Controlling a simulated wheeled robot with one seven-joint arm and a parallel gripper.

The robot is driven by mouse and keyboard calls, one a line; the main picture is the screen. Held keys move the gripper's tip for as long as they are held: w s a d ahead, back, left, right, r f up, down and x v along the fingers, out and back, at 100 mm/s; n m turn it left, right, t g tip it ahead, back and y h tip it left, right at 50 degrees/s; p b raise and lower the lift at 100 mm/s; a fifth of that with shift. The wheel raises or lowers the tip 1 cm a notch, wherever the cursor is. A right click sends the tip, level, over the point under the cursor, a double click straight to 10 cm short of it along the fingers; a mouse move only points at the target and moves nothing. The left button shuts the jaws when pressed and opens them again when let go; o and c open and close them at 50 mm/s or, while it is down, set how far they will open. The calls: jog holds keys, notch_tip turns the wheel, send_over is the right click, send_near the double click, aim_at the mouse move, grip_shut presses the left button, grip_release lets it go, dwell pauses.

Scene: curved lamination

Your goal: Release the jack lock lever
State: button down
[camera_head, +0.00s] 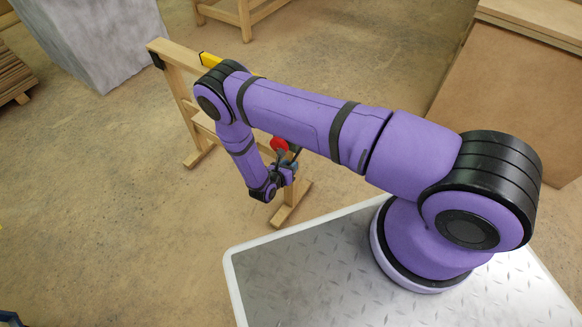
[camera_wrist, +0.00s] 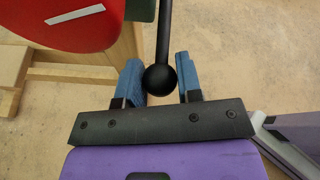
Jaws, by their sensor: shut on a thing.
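The lock lever (camera_wrist: 163,35) is a black rod that ends in a round black ball knob (camera_wrist: 160,80). In the wrist view the knob lies between the two blue fingers of my gripper (camera_wrist: 160,65), close to the left one. My gripper is shut on the lever at its knob end. In the head view my gripper (camera_head: 288,172) is at the wooden frame, just below a red round part (camera_head: 279,144). The red part, with a white stripe, also shows at the upper left of the wrist view (camera_wrist: 75,25).
The wooden trestle-like frame (camera_head: 181,105) stands on the floor behind my arm, with a yellow piece (camera_head: 209,60) along its top. A large brown panel (camera_head: 510,100) stands at the right. A grey block (camera_head: 90,40) is at the back left.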

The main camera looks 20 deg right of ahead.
jog(key=shift+a+r+g+y, duration=0.15)
jog(key=shift+r+g+y, duration=0.15)
jog(key=shift+r+y, duration=0.3)
jog(key=shift+r, duration=0.7)
jog(key=c, duration=0.8)
grip_release()
